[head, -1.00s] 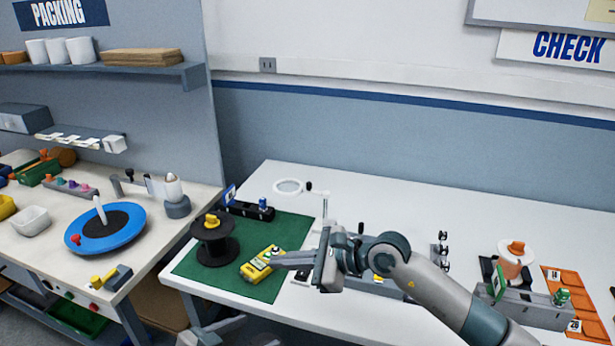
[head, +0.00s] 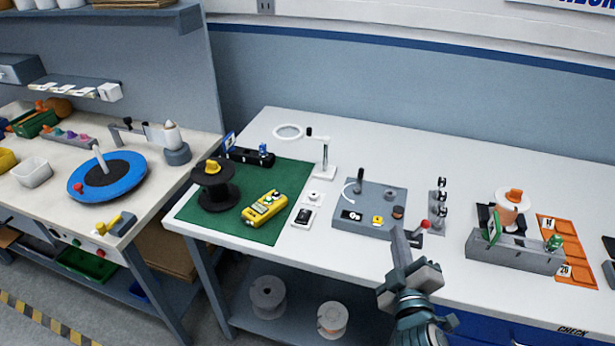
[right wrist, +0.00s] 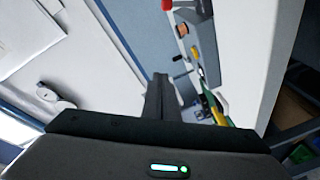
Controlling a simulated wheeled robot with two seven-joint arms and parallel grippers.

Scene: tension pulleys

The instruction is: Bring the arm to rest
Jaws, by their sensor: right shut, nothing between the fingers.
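My right gripper (head: 398,240) stands at the front edge of the white table (head: 450,180) in the head view, its fingers pointing up and away. It is shut and empty, near the red-knobbed lever (head: 425,224) of the grey tension device (head: 372,208). In the right wrist view the shut fingers (right wrist: 161,80) point toward the blue wall, with nothing between them. A yellow handheld meter (head: 264,206) and a black spool (head: 215,185) with a yellow knob stand on the green mat (head: 255,232). My left gripper is not in view.
A row of black pulleys (head: 440,197) stands right of the device. A grey fixture (head: 515,254), a white spool (head: 511,210) and orange cards (head: 568,250) are farther right. A magnifier lamp (head: 324,155) stands behind. Spools (head: 268,297) lie on the shelf below. The packing bench (head: 70,222) is at left.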

